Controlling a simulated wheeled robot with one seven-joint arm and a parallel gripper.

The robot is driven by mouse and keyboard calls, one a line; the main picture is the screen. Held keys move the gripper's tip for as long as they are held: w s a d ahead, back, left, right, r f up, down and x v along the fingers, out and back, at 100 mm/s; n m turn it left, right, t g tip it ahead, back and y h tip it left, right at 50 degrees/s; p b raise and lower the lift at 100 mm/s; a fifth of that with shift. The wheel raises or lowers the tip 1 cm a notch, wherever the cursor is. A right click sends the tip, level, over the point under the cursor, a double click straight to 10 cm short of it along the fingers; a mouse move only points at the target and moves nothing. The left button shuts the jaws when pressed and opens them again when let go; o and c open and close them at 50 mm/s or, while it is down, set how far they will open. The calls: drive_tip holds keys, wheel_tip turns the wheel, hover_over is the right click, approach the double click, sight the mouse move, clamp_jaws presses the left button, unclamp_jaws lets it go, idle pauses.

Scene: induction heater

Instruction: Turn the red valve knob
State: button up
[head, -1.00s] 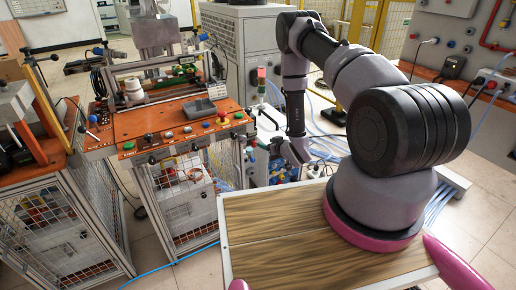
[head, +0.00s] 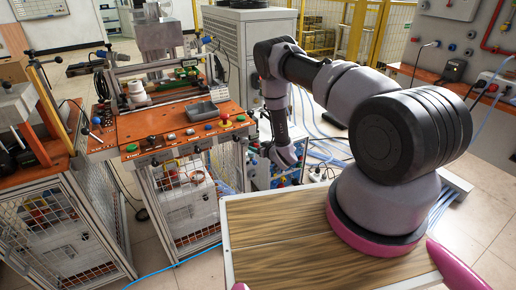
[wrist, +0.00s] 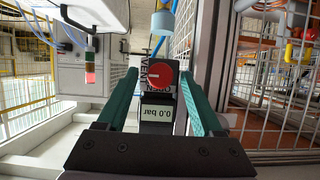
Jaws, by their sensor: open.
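The red valve knob (wrist: 157,74) is round with a white bar across its face. It shows in the middle of the wrist view, above a small display (wrist: 157,114) reading 0.0 bar. My gripper (wrist: 159,69) is open, with one green finger to the left of the knob and one to the right. Gaps show between the knob and both fingers; I cannot tell how far in depth the fingertips are from it. In the head view my gripper (head: 284,156) hangs low beside the orange workbench, and I cannot make out the knob there.
The orange workbench (head: 165,140) with buttons and a red emergency stop (head: 224,118) stands left of my arm. In the wrist view, wire mesh (wrist: 285,105) is close on the right. A red-and-green signal light (wrist: 90,70) stands on the left. A grey cabinet (head: 245,45) is behind.

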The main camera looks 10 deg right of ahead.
clamp_jaws()
idle(0.3)
drive_tip(key=n+h, duration=0.2)
drive_tip(key=n, duration=0.1)
drive_tip(key=shift+a+t, duration=0.3)
drive_tip(key=shift+s+a+f+n+t+h, duration=0.15)
drive_tip(key=shift+n+t+h, duration=0.5)
drive_tip(key=shift+n, duration=1.05)
drive_tip(key=shift+w+f+n+t+h, duration=0.15)
drive_tip(key=shift+n+t+h, duration=0.5)
drive_tip(key=shift+n, duration=1.05)
drive_tip(key=shift+s+a+f+n+t+h, duration=0.15)
drive_tip(key=shift+n+t+h, duration=0.45)
drive_tip(key=shift+n, duration=1.1)
drive_tip(key=shift+d+t, duration=0.1)
drive_tip(key=shift+t, duration=0.2)
